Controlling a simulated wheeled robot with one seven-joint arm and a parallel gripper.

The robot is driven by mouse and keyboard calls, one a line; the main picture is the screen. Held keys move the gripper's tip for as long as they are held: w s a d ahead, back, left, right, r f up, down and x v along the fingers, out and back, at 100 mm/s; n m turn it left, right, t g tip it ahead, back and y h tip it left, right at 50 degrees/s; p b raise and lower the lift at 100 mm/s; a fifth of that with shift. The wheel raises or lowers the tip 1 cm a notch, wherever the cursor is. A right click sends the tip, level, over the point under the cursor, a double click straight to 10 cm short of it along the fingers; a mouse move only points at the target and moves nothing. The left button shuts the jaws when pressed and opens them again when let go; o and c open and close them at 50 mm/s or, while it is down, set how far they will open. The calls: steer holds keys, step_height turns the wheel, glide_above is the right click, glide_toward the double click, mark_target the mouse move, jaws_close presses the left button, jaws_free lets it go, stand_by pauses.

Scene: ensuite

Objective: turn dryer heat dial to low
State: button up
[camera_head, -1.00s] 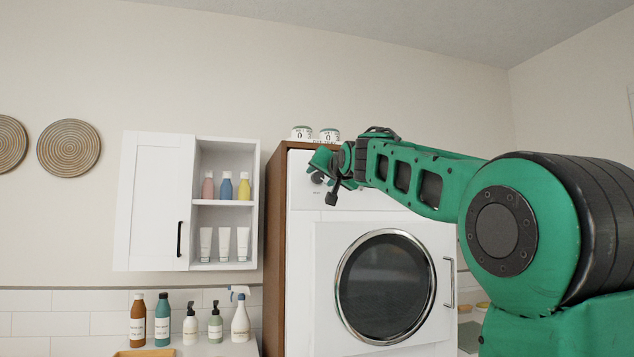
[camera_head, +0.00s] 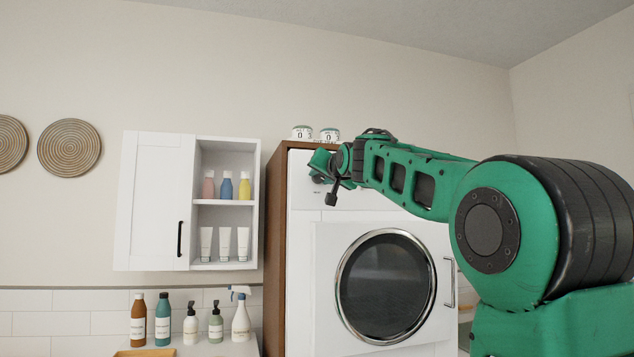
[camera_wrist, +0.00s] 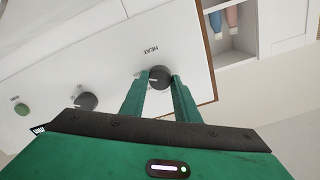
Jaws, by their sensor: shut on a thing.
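The dryer (camera_head: 330,300) is a white front-loader with a round dark door, in a brown wooden surround. The heat dial (camera_wrist: 159,76) is a round black knob under the printed word HEAT in the wrist view. My gripper (camera_wrist: 157,84) has one green finger on each side of the dial and is shut on it. In the head view my gripper (camera_head: 322,163) is at the upper left of the dryer panel, and it hides the dial there. I cannot read the dial's setting.
A second dark knob (camera_wrist: 85,101) and a green button (camera_wrist: 21,108) sit farther left on the panel in the wrist view. Two labelled jars (camera_head: 302,133) stand on top of the dryer surround. An open wall cabinet (camera_head: 225,200) with bottles and tubes hangs to the left.

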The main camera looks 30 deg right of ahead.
steer(key=n, duration=0.6)
steer(key=shift+a, duration=0.1)
steer(key=n, duration=0.5)
steer(key=shift+w+a+n, duration=0.1)
steer(key=shift+n, duration=0.2)
steer(key=n, duration=0.6)
steer(key=shift+a+f, duration=0.1)
steer(key=shift+f, duration=0.05)
steer(key=n, duration=0.6)
steer(key=shift+w+a+f, duration=0.1)
steer(key=shift+f, duration=0.15)
steer(key=o, duration=1)
steer(key=shift+o, duration=0.2)
